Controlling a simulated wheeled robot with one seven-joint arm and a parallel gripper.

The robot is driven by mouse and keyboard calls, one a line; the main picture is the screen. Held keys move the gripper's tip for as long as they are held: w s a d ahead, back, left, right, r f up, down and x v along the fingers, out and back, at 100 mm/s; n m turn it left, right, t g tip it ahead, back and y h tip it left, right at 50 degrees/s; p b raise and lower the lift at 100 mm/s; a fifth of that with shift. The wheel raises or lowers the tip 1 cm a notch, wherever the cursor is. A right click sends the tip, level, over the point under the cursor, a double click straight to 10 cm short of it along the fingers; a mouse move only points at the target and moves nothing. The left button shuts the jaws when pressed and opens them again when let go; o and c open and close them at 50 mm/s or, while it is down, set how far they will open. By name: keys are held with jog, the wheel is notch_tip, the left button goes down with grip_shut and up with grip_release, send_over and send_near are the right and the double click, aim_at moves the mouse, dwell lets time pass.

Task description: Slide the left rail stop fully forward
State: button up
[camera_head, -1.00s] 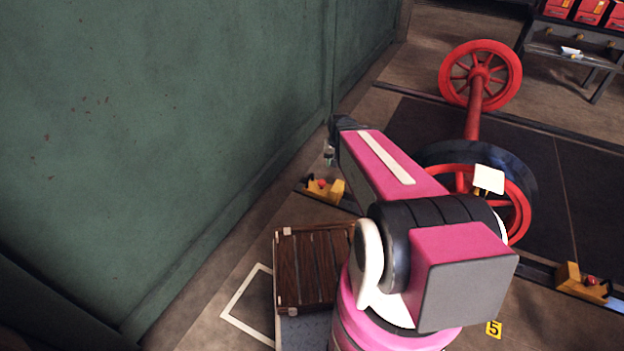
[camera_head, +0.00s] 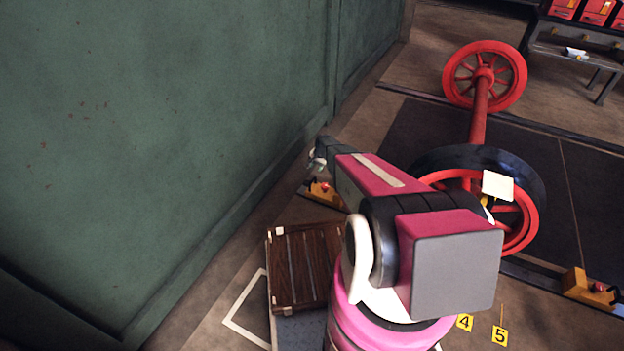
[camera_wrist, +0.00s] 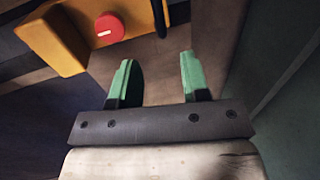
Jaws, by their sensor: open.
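The left rail stop (camera_head: 321,190) is a yellow block with a red round knob, on the rail near the green wall. In the wrist view its yellow body (camera_wrist: 55,42) and red knob (camera_wrist: 109,29) show at the upper left. My gripper (camera_wrist: 155,75) is open and empty, its two green-tipped fingers apart over bare brown floor, to the right of the stop. In the head view my gripper (camera_head: 317,160) hangs just above and behind the stop. Whether the fingers touch any part of the stop cannot be told.
The green wall (camera_head: 170,130) runs close along the left. A red-wheeled axle (camera_head: 478,125) stands on the rails to the right, with a second yellow stop (camera_head: 586,288) at the lower right. A wooden-slatted crate (camera_head: 300,265) stands near my base.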

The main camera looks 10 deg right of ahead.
aim_at(313, 179)
jog(key=f, duration=0.3)
jog(key=a+f, duration=0.1)
jog(key=f, duration=0.2)
jog(key=w+f, duration=0.1)
jog(key=f, duration=0.3)
jog(key=shift+a+f, duration=0.1)
jog(key=shift+a, duration=0.2)
grip_shut()
